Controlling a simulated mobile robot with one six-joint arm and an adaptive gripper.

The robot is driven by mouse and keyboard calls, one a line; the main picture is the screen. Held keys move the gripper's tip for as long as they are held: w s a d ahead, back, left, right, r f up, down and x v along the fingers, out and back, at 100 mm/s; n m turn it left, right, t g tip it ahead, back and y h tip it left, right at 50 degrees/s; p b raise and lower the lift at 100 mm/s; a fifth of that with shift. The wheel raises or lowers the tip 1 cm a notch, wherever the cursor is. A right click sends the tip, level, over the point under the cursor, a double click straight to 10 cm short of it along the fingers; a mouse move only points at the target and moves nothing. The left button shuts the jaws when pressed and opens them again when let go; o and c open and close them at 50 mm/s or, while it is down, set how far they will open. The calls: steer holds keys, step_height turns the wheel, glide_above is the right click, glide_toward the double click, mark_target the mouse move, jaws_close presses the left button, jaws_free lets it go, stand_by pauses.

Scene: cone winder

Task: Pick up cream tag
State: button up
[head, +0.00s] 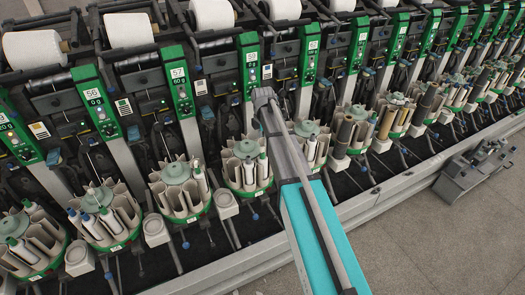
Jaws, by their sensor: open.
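Small cream tags with dark print sit on the dark panels beside the green number plates. I cannot tell which one the task means. I see nothing held, and the space just in front of the fingers is partly hidden.
Green number plates (251,70) and white yarn cones (129,30) line the machine's top. Round magazines (179,188) holding tubes stand below in a row. A grey cart-like unit (472,170) is on the right. Grey floor (440,240) is clear at the lower right.

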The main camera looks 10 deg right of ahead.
mark_target(262, 148)
steer(key=shift+f, duration=0.15)
steer(key=shift+s+a+f+b, duration=0.1)
steer(key=shift+f+b, duration=1.15)
steer(key=shift+b, duration=0.05)
steer(key=shift+s+a+f+b, duration=0.1)
steer(key=shift+f+b, duration=1.15)
steer(key=shift+b, duration=0.05)
steer(key=c, duration=0.8)
